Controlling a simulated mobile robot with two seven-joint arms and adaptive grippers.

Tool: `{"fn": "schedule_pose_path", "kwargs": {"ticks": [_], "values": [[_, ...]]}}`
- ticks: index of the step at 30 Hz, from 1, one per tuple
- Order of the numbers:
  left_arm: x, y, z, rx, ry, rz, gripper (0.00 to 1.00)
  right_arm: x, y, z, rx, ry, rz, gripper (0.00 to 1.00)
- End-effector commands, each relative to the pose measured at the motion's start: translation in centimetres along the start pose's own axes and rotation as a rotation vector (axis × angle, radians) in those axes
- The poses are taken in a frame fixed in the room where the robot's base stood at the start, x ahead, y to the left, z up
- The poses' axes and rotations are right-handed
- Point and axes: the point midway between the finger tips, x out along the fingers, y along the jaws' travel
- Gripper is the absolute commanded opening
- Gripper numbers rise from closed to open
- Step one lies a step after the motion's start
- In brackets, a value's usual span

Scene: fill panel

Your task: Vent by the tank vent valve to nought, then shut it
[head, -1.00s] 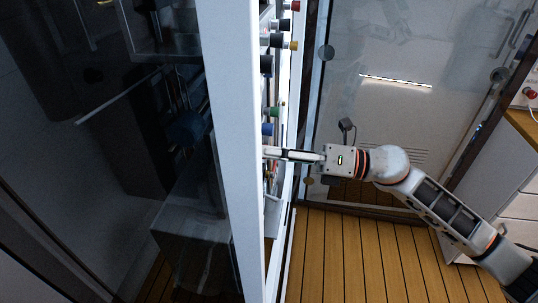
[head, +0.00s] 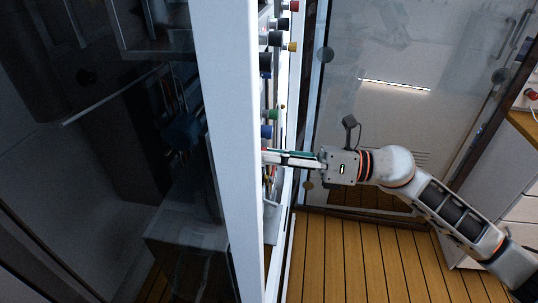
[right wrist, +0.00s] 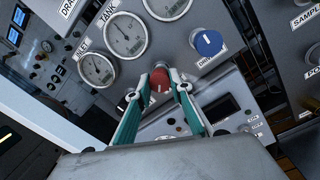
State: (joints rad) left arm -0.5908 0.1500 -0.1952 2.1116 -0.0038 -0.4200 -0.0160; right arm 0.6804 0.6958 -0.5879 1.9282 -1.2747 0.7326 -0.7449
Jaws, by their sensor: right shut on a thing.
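In the right wrist view a red knob (right wrist: 160,79) with a pale mark stands out from the grey panel (right wrist: 182,62). My right gripper (right wrist: 161,88) is shut on it, with one green-sided finger on each side. I cannot read a label for this knob. The gauge labelled TANK (right wrist: 125,34) is up and left of it; I cannot read its needle surely. In the head view my right gripper (head: 268,157) reaches in from the right to the panel, its tips partly hidden by the white frame edge. My left gripper is not in view.
A blue knob (right wrist: 208,42) is close on the right, and an INLET gauge (right wrist: 97,68) is at left. In the head view, several coloured knobs, including a yellow one (head: 292,47), stick out above my gripper. A white upright (head: 228,140) stands left of the panel.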

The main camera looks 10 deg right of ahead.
Motion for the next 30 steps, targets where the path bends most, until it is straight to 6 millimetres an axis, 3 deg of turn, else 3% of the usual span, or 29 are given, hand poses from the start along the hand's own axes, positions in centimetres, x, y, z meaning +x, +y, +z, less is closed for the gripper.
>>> {"fn": "schedule_pose_path", "kwargs": {"ticks": [1,2,3,17,30], "values": [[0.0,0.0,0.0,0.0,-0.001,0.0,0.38,0.0,0.0,-0.2,0.003,0.003,0.001,0.0],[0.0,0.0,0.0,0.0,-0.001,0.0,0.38,0.0,0.0,-0.2,0.003,0.003,0.001,0.29],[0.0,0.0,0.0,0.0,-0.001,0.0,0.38,0.0,0.0,-0.2,0.003,0.003,0.001,0.38],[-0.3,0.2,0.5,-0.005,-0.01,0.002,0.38,-0.8,-0.1,-0.1,0.001,0.0,-0.002,0.38],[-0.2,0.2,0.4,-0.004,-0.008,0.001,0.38,-9.0,-0.1,-0.2,0.005,0.003,-0.004,0.38]]}}
